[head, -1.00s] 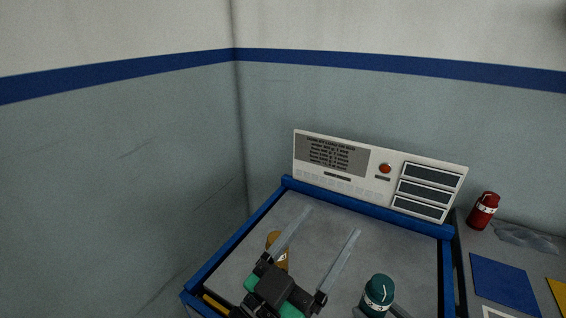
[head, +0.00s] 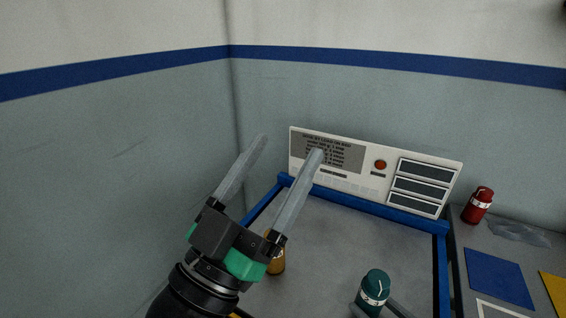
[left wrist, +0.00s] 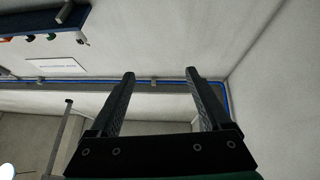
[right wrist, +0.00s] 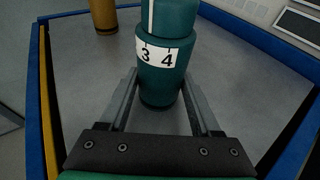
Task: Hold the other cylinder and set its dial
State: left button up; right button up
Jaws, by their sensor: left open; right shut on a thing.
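A teal cylinder (head: 373,292) with a white number band stands upright on the grey bench. In the right wrist view the teal cylinder (right wrist: 164,60) shows the numbers 3 and 4 and a white line on its upper part. My right gripper (right wrist: 162,98) is shut on its lower body. An orange cylinder (head: 276,258) stands to the left, partly hidden behind my left gripper; its base also shows in the right wrist view (right wrist: 103,14). My left gripper (head: 290,145) is open and empty, raised with its fingers pointing up toward the wall. A red cylinder (head: 477,206) stands on the right-hand surface.
A white panel (head: 333,184) with printed text, a red button (head: 380,165) and three dark windows stands at the bench's back. A blue rim (head: 392,213) edges the bench. Blue (head: 497,278) and yellow (head: 554,296) squares lie on the right surface. The bench middle is clear.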

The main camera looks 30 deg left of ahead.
aim_at(386, 277)
pick_arm(q)
jog(key=w+d+f+m+g+h, duration=0.1)
jog(key=d+f+m+g+h, duration=0.3)
jog(key=f, duration=0.9)
jog(key=w+d+f+m+g+h, duration=0.15)
jog(key=d+f+g+h, duration=0.35)
jog(key=f, duration=0.8)
jog(key=shift+m+g+y, duration=0.3)
jog(key=shift+m+g, duration=0.1)
jog(key=shift+m, duration=0.05)
jog(key=x, duration=0.8)
jog(key=d+x, duration=0.1)
jog(key=x, duration=0.3)
jog(key=shift+s+d+r, duration=0.1)
jog(key=shift+s, duration=0.15)
jog(key=shift+c, duration=0.3)
